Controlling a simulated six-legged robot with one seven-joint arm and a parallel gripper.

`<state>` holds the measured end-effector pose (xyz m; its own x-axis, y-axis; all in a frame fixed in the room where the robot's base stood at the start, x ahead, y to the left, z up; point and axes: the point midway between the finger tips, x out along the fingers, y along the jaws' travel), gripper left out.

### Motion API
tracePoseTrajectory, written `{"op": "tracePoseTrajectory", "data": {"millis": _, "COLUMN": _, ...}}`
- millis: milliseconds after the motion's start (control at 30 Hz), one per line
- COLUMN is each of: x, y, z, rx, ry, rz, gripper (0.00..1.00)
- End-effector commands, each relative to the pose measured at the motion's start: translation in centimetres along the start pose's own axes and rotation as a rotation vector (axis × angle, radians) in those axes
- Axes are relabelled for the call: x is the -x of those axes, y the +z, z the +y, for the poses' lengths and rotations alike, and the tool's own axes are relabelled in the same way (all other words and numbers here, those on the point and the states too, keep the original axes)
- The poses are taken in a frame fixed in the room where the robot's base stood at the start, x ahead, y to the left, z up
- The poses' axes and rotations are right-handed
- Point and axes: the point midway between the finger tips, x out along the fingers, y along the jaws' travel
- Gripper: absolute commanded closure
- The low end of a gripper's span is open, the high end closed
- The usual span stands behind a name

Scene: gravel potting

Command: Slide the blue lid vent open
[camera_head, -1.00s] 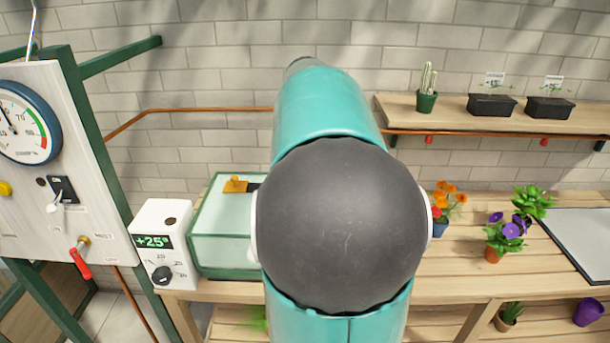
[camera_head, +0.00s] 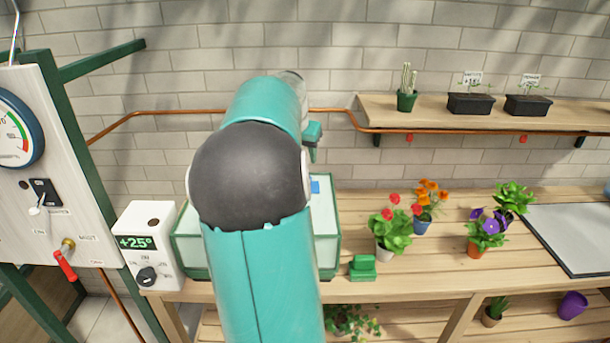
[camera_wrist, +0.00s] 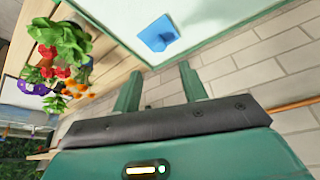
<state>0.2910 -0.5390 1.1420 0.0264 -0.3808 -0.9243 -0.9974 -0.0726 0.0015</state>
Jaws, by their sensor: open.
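The blue lid vent (camera_wrist: 158,34) is a small flat blue piece on the pale lid (camera_wrist: 115,18) of a green-framed case. In the head view the vent (camera_head: 315,187) shows as a small blue patch just right of my arm, on the case (camera_head: 327,245). My arm hides much of the case's left and middle. My gripper (camera_wrist: 160,78) is open and empty, its two green fingers apart. In the wrist view the vent lies beyond the fingertips, with no contact visible. In the head view part of my gripper shows above the vent.
A white control box (camera_head: 150,245) reading +25° stands left of the case. A green block (camera_head: 362,268) and a red-flowered plant (camera_head: 390,232) stand to its right. A copper pipe (camera_head: 230,112) runs along the wall behind. The bench has free room at centre right.

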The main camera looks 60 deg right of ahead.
Motion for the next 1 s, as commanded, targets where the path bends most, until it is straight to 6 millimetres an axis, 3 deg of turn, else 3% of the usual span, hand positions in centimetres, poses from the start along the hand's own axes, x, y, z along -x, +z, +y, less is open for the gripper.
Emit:
{"op": "tracePoseTrajectory", "data": {"millis": 300, "x": -6.4, "y": 0.1, "z": -0.1, "rx": 0.001, "ry": 0.0, "rz": -0.003, "gripper": 0.57}}
{"op": "tracePoseTrajectory", "data": {"millis": 500, "x": -9.0, "y": 0.1, "z": -0.2, "rx": 0.004, "ry": -0.002, "rz": 0.0, "gripper": 0.57}}
{"op": "tracePoseTrajectory", "data": {"millis": 867, "x": -9.7, "y": 0.1, "z": -0.3, "rx": 0.004, "ry": -0.004, "rz": 0.001, "gripper": 0.57}}
{"op": "tracePoseTrajectory", "data": {"millis": 1000, "x": -9.7, "y": 0.1, "z": -0.3, "rx": 0.004, "ry": -0.003, "rz": 0.001, "gripper": 0.81}}
